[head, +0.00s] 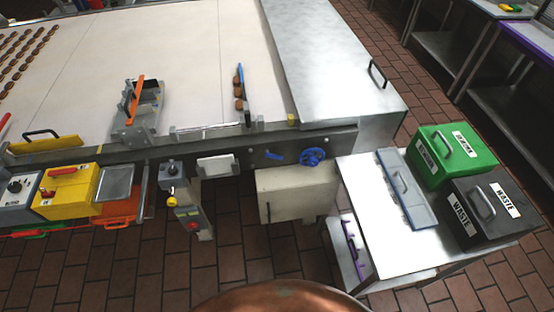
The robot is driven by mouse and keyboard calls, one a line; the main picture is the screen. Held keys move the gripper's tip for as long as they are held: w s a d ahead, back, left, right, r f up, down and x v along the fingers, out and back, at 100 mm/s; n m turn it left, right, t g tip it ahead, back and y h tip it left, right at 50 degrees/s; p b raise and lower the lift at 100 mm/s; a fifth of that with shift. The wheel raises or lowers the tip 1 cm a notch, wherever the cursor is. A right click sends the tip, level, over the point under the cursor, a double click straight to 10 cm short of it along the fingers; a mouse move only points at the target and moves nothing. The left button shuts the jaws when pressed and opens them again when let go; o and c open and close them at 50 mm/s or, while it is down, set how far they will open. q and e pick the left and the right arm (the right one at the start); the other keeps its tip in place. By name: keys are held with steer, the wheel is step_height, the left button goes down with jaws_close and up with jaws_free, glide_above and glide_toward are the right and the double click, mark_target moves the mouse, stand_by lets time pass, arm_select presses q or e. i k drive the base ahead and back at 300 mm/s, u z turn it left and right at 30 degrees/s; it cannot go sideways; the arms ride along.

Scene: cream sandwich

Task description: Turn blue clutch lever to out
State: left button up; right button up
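A small blue lever (273,155) is on the metal side rail of the conveyor, just left of a blue handwheel (313,157). It looks like the clutch lever and lies nearly level; I cannot read any mark for its in or out position. Neither of my grippers is in view.
A cream box (296,194) is below the lever. A control post (186,205) with a red button stands to its left. A steel side table (382,240) with green (455,165) and black (475,232) bins stands right. Brick floor (265,265) in front is clear.

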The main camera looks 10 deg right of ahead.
mark_target(271, 155)
steer(key=z, duration=1.15)
steer(key=k, duration=0.85)
steer(key=u, duration=1.1)
steer(key=i, duration=0.5)
